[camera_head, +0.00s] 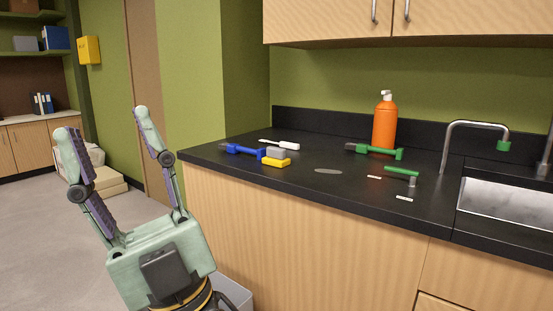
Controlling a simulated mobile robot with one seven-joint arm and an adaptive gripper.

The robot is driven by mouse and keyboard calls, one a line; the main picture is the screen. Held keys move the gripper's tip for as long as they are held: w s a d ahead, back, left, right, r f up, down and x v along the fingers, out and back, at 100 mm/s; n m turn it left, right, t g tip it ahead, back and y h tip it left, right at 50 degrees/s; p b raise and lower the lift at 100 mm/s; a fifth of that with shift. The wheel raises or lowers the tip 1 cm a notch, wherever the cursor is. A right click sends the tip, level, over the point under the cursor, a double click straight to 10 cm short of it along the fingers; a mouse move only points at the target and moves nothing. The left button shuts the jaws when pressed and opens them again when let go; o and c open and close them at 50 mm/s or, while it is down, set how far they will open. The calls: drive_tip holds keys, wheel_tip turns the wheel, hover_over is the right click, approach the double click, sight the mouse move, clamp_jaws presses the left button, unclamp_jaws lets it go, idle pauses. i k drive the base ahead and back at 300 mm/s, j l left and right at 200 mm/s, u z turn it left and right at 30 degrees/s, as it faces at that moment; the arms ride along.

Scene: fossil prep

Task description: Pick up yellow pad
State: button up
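The yellow pad (276,162) is a small block lying on the black countertop (325,184), near its front left edge. A grey block (276,152) is right behind it, and I cannot tell whether the two touch. A blue tool (243,150) lies just to its left. My gripper (103,121) is open and empty, with its fingers pointing up, left of the counter and well apart from the pad.
A white tool (283,145), two green tools (374,151) (403,172) and an orange bottle (384,126) are on the counter. A faucet (475,125) and sink (510,203) are at right. Overhead cabinets (450,22) hang above.

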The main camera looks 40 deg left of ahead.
sight(275, 157)
drive_tip(key=i+j+u, duration=0.15)
drive_tip(key=u, duration=0.2)
drive_tip(key=i+u, duration=0.45)
drive_tip(key=u, duration=0.25)
drive_tip(key=i, duration=0.55)
drive_tip(key=i+l+u, duration=0.15)
drive_tip(key=i, duration=0.35)
